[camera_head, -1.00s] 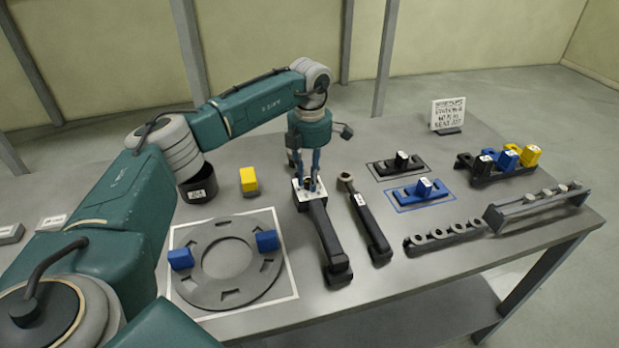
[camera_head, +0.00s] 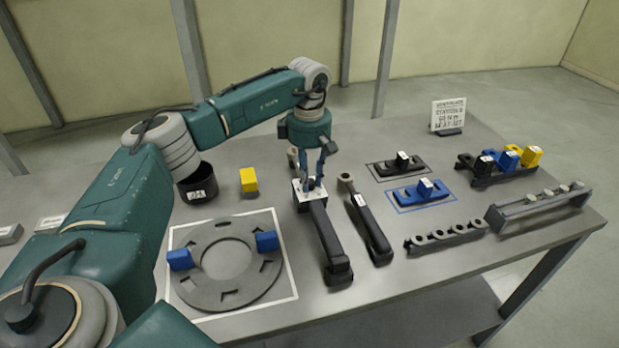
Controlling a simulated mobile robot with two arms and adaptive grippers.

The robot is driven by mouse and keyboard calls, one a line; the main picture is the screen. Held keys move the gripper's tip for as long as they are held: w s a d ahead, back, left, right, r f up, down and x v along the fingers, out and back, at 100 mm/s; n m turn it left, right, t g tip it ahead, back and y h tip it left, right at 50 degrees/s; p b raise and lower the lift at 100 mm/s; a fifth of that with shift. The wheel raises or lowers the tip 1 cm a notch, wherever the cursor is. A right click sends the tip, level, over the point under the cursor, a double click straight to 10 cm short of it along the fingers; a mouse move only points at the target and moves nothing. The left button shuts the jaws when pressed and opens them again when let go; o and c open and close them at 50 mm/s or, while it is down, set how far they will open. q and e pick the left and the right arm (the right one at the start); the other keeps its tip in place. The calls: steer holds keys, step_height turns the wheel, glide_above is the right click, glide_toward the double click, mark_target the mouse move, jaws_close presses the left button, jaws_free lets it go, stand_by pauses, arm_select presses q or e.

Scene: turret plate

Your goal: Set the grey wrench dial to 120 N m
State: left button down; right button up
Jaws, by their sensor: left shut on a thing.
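The grey wrench with the dial (camera_head: 328,238) lies on the table with its handle toward the near edge. A white dial plate (camera_head: 304,196) is at its far end. My left gripper (camera_head: 311,186) points down over this plate and is shut on the small dial knob, which its fingers mostly hide. The dial's scale and its reading are too small to tell. A second, slimmer dark wrench (camera_head: 366,222) with a white tag lies just right of it, apart from the gripper. My right gripper is not in view.
A grey ring plate (camera_head: 198,288) with two blue blocks lies at left. A black cup (camera_head: 196,188) and yellow block (camera_head: 249,180) stand behind it. At right are black and blue (camera_head: 421,192) holders, a socket strip (camera_head: 445,238), a rack (camera_head: 537,211) and a sign (camera_head: 448,114).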

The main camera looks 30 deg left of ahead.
arm_select(q)
steer(key=shift+m, duration=0.9)
steer(key=c, duration=1.5)
jaws_free()
step_height(320, 180, up, 12)
steer(key=shift+r, duration=0.1)
